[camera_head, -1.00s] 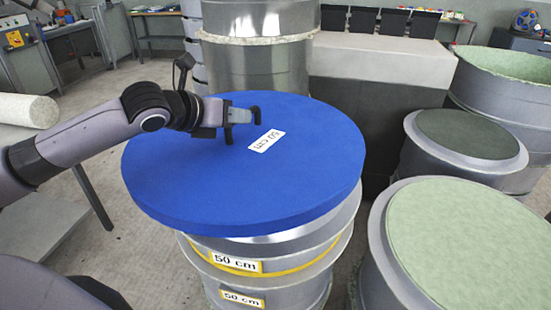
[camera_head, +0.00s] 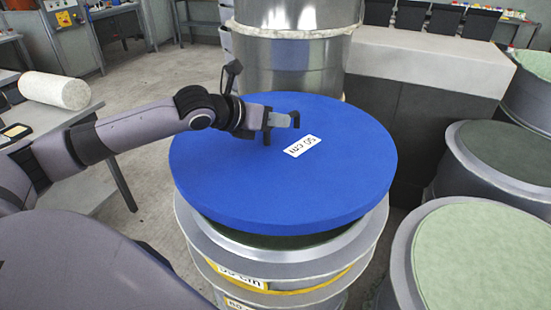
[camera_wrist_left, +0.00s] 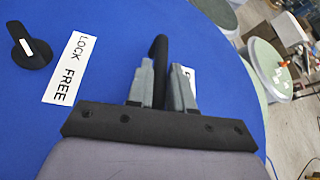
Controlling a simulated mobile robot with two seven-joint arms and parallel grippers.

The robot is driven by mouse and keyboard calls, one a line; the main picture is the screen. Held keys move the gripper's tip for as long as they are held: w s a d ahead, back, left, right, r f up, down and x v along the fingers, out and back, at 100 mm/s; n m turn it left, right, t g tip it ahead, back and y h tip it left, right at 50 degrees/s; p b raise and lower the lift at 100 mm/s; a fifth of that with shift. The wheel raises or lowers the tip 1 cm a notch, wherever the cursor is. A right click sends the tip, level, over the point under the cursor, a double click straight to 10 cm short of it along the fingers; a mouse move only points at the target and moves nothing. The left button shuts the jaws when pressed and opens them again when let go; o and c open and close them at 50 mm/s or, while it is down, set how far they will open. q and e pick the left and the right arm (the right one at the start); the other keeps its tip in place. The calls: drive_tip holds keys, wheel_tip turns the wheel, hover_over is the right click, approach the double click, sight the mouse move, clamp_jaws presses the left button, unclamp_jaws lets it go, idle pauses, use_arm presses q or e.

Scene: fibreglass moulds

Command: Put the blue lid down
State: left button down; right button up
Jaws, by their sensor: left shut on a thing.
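The blue lid (camera_head: 240,165) is a wide round disc with a white "50 cm" label. It is above a metal mould (camera_head: 270,262) with yellow bands. The mould's dark green top shows below the lid's front edge, and whether the lid touches it I cannot tell. My left gripper (camera_head: 281,127) is over the lid's upper middle. In the left wrist view, its fingers (camera_wrist_left: 166,85) are shut on a black upright handle (camera_wrist_left: 159,55) on the lid. A black knob (camera_wrist_left: 31,46) and a "LOCK FREE" label (camera_wrist_left: 70,68) are on the lid. My right gripper is not in view.
Round moulds with green tops (camera_head: 485,262) and (camera_head: 500,152) stand close on the right. A tall metal cylinder (camera_head: 292,68) is behind the lid. A pale block (camera_head: 430,60) stands at the back right. A white roll (camera_head: 55,90) lies on a table at left.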

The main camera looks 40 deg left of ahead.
use_arm(q)
wheel_tip(320, 180, down, 10)
drive_tip(key=shift+f, duration=0.15)
drive_tip(key=c, duration=1)
unclamp_jaws()
drive_tip(key=shift+f, duration=0.2)
drive_tip(key=shift+r, duration=0.1)
